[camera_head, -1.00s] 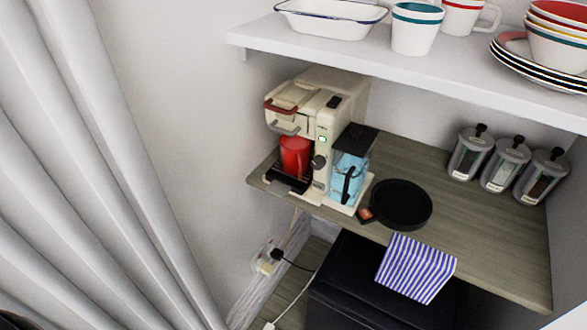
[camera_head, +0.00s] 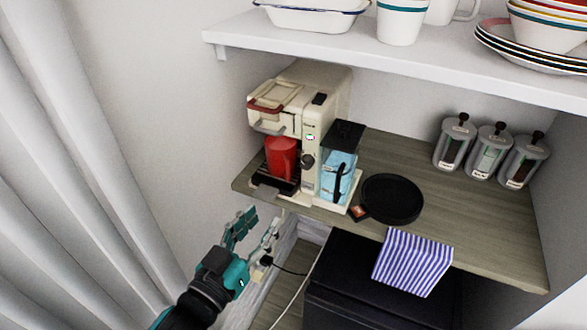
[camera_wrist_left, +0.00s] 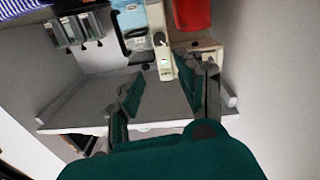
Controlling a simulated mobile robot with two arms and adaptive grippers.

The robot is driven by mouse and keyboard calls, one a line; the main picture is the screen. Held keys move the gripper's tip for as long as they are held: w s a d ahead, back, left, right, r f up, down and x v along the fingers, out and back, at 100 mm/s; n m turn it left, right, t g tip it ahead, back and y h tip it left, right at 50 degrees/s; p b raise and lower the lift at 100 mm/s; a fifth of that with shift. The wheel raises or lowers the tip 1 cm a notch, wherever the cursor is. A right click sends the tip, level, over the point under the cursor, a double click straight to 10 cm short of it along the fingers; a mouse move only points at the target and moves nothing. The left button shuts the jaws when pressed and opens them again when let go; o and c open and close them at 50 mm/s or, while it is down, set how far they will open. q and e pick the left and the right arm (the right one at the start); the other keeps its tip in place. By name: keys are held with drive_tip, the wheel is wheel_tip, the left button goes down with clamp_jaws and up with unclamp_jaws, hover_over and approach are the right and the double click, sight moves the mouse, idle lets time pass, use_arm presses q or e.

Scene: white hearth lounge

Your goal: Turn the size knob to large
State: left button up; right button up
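The cream coffee machine (camera_head: 290,105) stands on the wooden counter. Its dark round size knob (camera_head: 307,160) is on the front, between a red mug (camera_head: 281,157) on the drip tray and the blue water tank (camera_head: 337,175). In the left wrist view the knob (camera_wrist_left: 159,39) shows between the fingers, farther off, beside the red mug (camera_wrist_left: 192,14). The knob's setting is too small to read. My left gripper (camera_head: 262,218) is open and empty, below and left of the machine, in front of the counter edge. It also shows in the wrist view (camera_wrist_left: 160,82). My right gripper is not in view.
A round black tray (camera_head: 392,199) lies right of the machine, and several canisters (camera_head: 490,150) stand farther right. A shelf (camera_head: 400,64) with dishes overhangs the counter. A curtain (camera_head: 70,190) hangs at left.

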sight(305, 165)
use_arm(q)
drive_tip(key=p+x, duration=0.2)
drive_tip(key=x, duration=1.5)
drive_tip(key=shift+d+f, duration=0.1)
clamp_jaws()
